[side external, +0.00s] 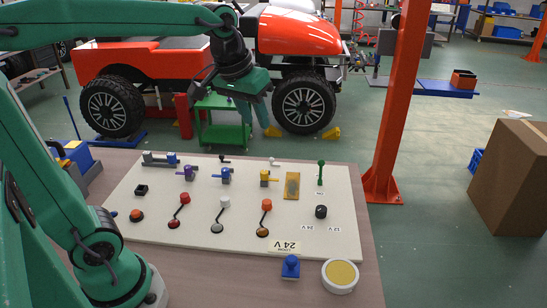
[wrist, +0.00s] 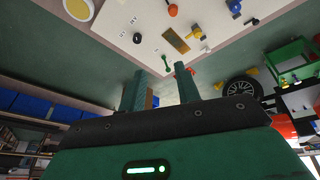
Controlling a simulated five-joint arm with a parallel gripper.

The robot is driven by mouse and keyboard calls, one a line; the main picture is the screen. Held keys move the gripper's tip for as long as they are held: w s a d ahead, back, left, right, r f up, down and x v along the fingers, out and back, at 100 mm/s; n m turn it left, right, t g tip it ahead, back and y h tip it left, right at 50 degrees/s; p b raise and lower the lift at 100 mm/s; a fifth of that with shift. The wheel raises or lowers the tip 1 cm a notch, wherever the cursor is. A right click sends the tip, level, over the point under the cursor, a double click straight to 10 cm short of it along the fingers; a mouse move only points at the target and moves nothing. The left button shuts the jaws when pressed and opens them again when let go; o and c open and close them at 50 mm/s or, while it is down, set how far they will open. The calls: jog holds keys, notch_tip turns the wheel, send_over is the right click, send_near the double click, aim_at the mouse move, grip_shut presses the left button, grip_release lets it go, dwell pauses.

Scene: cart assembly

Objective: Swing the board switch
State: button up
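A pale board (side external: 335,235) lies on the table, with a green upright lever switch (side external: 320,172) near its right edge and a black round knob (side external: 320,211) in front of that. My gripper (side external: 253,125) is above and behind the board's far edge, to the left of the green lever and apart from it. In the wrist view my gripper (wrist: 160,69) has its two green fingers spread with nothing between them. The green lever (wrist: 167,61) shows just beyond the fingertips, and the black knob (wrist: 137,38) shows farther off.
The board also carries red, white and orange-topped levers (side external: 224,203), small colored valves (side external: 226,176) and a tan plate (side external: 292,186). A blue stamp-like piece (side external: 291,267) and a round white dish (side external: 340,276) are at the front. An orange post (side external: 395,110) stands behind right.

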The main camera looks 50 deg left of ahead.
jog(key=w+n+g, duration=0.1)
jog(key=w+n, duration=0.1)
jog(key=w, duration=0.8)
jog(key=n+g, duration=0.3)
jog(key=n, duration=0.1)
send_near(321, 160)
jog(key=shift+s+f, duration=0.1)
jog(key=shift+s, duration=0.1)
jog(key=shift+w+f, duration=0.25)
jog(key=shift+f, duration=0.25)
jog(key=shift+f, duration=0.15)
jog(key=shift+f, duration=3.85)
jog(key=shift+c, duration=0.4)
jog(key=c, duration=0.5)
